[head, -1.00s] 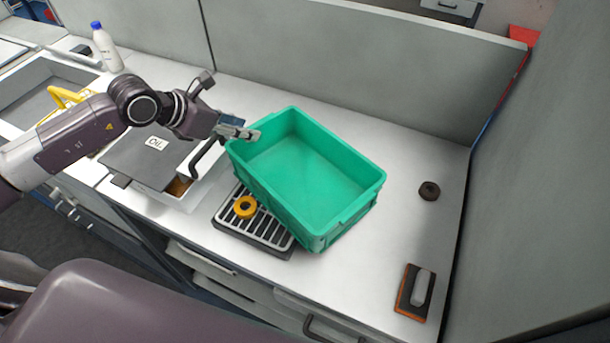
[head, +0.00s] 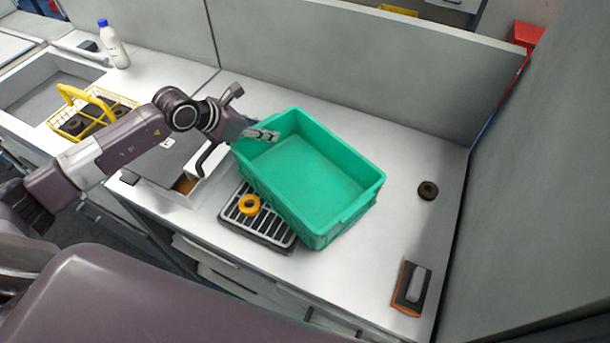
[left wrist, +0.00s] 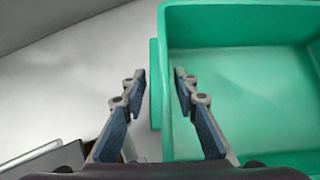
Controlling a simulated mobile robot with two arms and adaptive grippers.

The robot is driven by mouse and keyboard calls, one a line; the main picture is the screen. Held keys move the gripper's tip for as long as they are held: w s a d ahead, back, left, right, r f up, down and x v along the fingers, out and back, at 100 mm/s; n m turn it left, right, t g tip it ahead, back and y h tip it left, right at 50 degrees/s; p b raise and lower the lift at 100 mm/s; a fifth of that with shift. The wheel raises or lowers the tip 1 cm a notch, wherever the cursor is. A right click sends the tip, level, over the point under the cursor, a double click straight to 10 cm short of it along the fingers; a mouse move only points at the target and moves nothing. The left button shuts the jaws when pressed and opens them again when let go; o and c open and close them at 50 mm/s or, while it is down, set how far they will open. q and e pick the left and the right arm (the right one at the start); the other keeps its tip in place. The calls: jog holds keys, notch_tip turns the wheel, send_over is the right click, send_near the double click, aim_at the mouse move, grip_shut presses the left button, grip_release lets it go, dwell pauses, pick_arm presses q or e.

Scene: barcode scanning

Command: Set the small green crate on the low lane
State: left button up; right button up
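The green crate (head: 312,180) stands empty on the light worktop, its left part beside or over a dark slotted grate (head: 258,222). My left gripper (head: 262,135) is at the crate's far left rim. In the left wrist view the crate (left wrist: 240,85) fills the right side. There the left gripper (left wrist: 160,78) is open, one finger outside the crate wall and one inside, with gaps showing on both sides of the wall. My right gripper is out of view. I cannot tell which surface is the low lane.
A lidded box (head: 190,188) stands under my left arm, left of the crate. A dark ring (head: 428,190) and an orange-edged block (head: 411,288) lie at the right. A yellow basket (head: 72,100) and white bottle (head: 113,47) stand at the left.

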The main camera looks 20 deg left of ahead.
pick_arm(q)
grip_shut()
jog(key=shift+r, duration=0.2)
